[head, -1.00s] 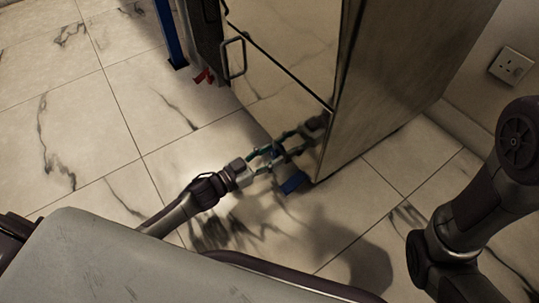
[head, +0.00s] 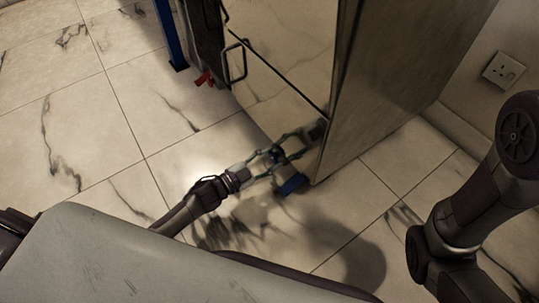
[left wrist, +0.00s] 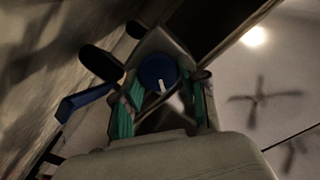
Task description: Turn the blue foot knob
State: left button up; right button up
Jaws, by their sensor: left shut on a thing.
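The blue foot knob (left wrist: 157,72) is round with a white mark on its face. In the left wrist view it sits between the green-padded fingers of my left gripper (left wrist: 160,100). In the head view my left gripper (head: 272,156) reaches low to the cabinet's bottom corner, shut on the knob (head: 277,155), which is small and dark there and partly hidden by the fingers. My right arm shows at the right of the head view, but its gripper is out of view.
A shiny metal cabinet (head: 390,80) with a handle (head: 236,62) stands on the marble tile floor. A blue piece (head: 293,184) shows low beside the gripper, and also in the left wrist view (left wrist: 85,103). A wall socket (head: 503,70) is at right. The floor at left is clear.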

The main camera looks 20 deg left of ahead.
pick_arm(q)
jog(key=m, duration=0.6)
jog(key=shift+s+d+f+m+p, duration=0.1)
jog(key=shift+f+m+p, duration=0.05)
jog(key=shift+m+p, duration=0.2)
jog(key=m, duration=0.5)
jog(key=shift+f+m, duration=0.15)
jog(key=shift+m, duration=0.1)
jog(key=o, duration=1.1)
jog(key=shift+s, duration=0.1)
jog(key=v, duration=1.2)
